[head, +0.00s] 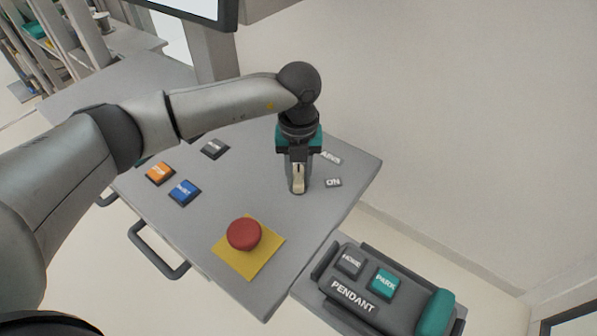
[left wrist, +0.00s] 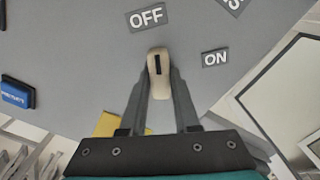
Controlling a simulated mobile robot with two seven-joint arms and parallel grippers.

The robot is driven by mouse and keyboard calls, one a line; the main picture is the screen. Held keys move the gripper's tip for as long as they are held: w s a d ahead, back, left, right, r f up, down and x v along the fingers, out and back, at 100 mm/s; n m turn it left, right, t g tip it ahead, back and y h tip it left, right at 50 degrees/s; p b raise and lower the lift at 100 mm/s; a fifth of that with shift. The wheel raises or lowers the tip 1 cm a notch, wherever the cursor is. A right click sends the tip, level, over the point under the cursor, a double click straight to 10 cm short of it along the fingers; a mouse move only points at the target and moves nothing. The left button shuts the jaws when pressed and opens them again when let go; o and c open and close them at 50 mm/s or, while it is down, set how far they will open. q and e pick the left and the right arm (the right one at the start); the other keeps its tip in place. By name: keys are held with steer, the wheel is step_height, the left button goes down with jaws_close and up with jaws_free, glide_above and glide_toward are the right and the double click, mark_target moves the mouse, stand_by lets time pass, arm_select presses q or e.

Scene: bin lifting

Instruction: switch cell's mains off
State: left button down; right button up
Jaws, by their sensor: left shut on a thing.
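The mains switch is a small beige lever with a black line, seen in the head view (head: 298,184) and in the left wrist view (left wrist: 159,83). My left gripper (left wrist: 159,80) is shut on it, one finger on each side; it points down at the panel in the head view (head: 298,172). In the left wrist view the black line runs up toward the OFF label (left wrist: 147,17). The ON label (left wrist: 215,58) lies to the right. The OFF label is hidden in the head view. My right gripper is not in view.
The grey panel (head: 330,205) also carries a red mushroom button (head: 244,234) on a yellow plate, an orange button (head: 160,173), a blue button (head: 185,192) and a dark button (head: 215,149). A pendant (head: 354,296) with HOME and PARK buttons sits at lower right. Handles stick out at left.

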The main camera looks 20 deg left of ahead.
mark_target(299, 176)
arm_select(q)
steer(key=shift+n, duration=0.7)
steer(key=c, duration=0.6)
jaws_free()
steer(key=shift+c, duration=0.2)
step_height(299, 176, up, 15)
steer(key=shift+r+b, duration=0.15)
steer(key=shift+b, duration=0.2)
